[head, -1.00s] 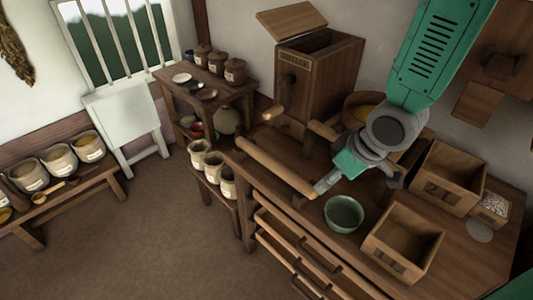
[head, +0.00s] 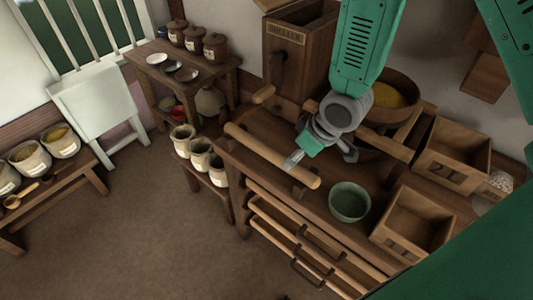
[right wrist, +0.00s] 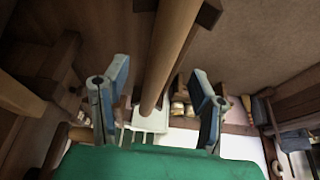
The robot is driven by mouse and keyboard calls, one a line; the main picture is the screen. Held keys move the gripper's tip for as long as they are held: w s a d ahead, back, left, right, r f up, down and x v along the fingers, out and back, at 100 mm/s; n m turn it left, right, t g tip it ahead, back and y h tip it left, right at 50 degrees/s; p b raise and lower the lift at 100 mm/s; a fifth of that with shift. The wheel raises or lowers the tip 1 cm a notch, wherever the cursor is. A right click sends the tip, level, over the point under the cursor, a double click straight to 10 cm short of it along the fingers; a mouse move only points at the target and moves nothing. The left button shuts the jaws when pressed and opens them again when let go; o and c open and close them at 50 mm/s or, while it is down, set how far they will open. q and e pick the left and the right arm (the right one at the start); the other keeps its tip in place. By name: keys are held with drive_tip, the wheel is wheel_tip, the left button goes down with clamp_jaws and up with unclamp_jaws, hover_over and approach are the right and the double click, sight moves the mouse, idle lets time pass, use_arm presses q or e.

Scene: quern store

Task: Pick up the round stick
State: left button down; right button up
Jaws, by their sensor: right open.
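The round stick (head: 265,151) is a long light-brown wooden rod. It lies along the front left edge of the wooden bench (head: 262,120), with dark wooden supports under it. My right gripper (head: 322,157) is above the bench, by the stick's right part, with one finger overlapping the stick in the head view. In the right wrist view my right gripper (right wrist: 157,95) has its two grey-blue fingers spread wide. The stick (right wrist: 173,50) appears between them there, nothing is clamped, and contact cannot be told. My left gripper is not in view.
A green bowl (head: 349,202) stands close right of the stick's end. Two wooden boxes (head: 455,156) (head: 413,222) are farther right. A round tub (head: 398,101) and a tall wooden bin (head: 296,52) stand behind the gripper. Open floor (head: 130,235) lies at left.

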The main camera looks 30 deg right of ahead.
sight(268, 153)
drive_tip(key=b+x, duration=0.1)
drive_tip(key=x, duration=0.4)
drive_tip(key=shift+a+f, duration=0.1)
drive_tip(key=shift+a, duration=0.05)
clamp_jaws()
